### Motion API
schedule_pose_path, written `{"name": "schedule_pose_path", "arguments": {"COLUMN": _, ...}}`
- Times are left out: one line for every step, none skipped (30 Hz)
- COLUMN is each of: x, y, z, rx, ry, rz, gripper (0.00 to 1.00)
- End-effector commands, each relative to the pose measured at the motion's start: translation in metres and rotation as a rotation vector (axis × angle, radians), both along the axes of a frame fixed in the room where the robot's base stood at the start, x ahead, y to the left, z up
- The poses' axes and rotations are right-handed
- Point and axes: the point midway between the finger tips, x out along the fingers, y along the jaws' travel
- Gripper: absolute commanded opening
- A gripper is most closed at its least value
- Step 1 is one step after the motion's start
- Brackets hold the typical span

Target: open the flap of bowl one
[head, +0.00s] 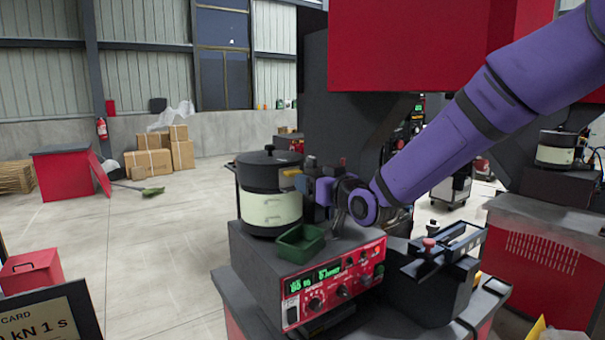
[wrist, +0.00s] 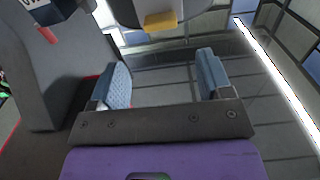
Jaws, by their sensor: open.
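A bowl feeder (head: 270,208) with a black upper part, black lid and cream lower band stands on the grey control unit, at the centre of the head view. I see no label telling whether it is bowl one. A yellow tab (head: 291,172) sticks out from its upper right side. In the wrist view the yellow tab (wrist: 160,22) lies beyond the fingertips, roughly between them. My gripper (head: 310,185) is beside the bowl's right side. In the wrist view my gripper (wrist: 162,65) has its two blue-padded fingers wide apart, with nothing between them. The flap's edges are not clear.
A green tray (head: 300,244) sits on the unit below my gripper. The red control panel (head: 333,283) faces front. A dark rail device (head: 440,262) stands to the right. Another bowl feeder (head: 555,148) is far right. Open floor lies left.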

Motion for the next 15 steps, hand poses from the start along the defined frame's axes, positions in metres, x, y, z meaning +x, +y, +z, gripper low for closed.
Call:
{"name": "schedule_pose_path", "arguments": {"x": 0.008, "y": 0.005, "z": 0.0, "rx": 0.002, "ry": 0.001, "rz": 0.001, "gripper": 0.72}}
{"name": "schedule_pose_path", "arguments": {"x": 0.012, "y": 0.008, "z": -0.001, "rx": 0.002, "ry": 0.001, "rz": 0.001, "gripper": 0.72}}
{"name": "schedule_pose_path", "arguments": {"x": 0.018, "y": 0.013, "z": 0.0, "rx": 0.002, "ry": 0.0, "rz": 0.001, "gripper": 0.72}}
{"name": "schedule_pose_path", "arguments": {"x": 0.023, "y": 0.016, "z": -0.001, "rx": 0.002, "ry": 0.001, "rz": 0.001, "gripper": 0.72}}
{"name": "schedule_pose_path", "arguments": {"x": 0.027, "y": 0.019, "z": -0.001, "rx": 0.001, "ry": 0.002, "rz": 0.001, "gripper": 0.72}}
{"name": "schedule_pose_path", "arguments": {"x": 0.033, "y": 0.023, "z": -0.001, "rx": 0.001, "ry": 0.002, "rz": 0.001, "gripper": 0.72}}
{"name": "schedule_pose_path", "arguments": {"x": 0.038, "y": 0.026, "z": 0.0, "rx": 0.002, "ry": 0.002, "rz": 0.001, "gripper": 0.72}}
{"name": "schedule_pose_path", "arguments": {"x": 0.041, "y": 0.028, "z": -0.001, "rx": 0.002, "ry": 0.001, "rz": 0.001, "gripper": 0.72}}
{"name": "schedule_pose_path", "arguments": {"x": 0.047, "y": 0.032, "z": 0.0, "rx": 0.001, "ry": 0.001, "rz": 0.001, "gripper": 0.72}}
{"name": "schedule_pose_path", "arguments": {"x": 0.05, "y": 0.034, "z": -0.001, "rx": 0.0, "ry": 0.001, "rz": 0.001, "gripper": 0.72}}
{"name": "schedule_pose_path", "arguments": {"x": 0.053, "y": 0.036, "z": -0.001, "rx": 0.0, "ry": 0.001, "rz": 0.001, "gripper": 0.72}}
{"name": "schedule_pose_path", "arguments": {"x": 0.057, "y": 0.039, "z": 0.0, "rx": 0.001, "ry": 0.001, "rz": 0.001, "gripper": 0.72}}
{"name": "schedule_pose_path", "arguments": {"x": 0.059, "y": 0.041, "z": 0.0, "rx": -0.001, "ry": 0.001, "rz": 0.001, "gripper": 0.72}}
{"name": "schedule_pose_path", "arguments": {"x": 0.062, "y": 0.042, "z": 0.0, "rx": 0.0, "ry": 0.0, "rz": 0.0, "gripper": 0.72}}
{"name": "schedule_pose_path", "arguments": {"x": 0.064, "y": 0.044, "z": 0.0, "rx": 0.0, "ry": 0.0, "rz": 0.0, "gripper": 0.72}}
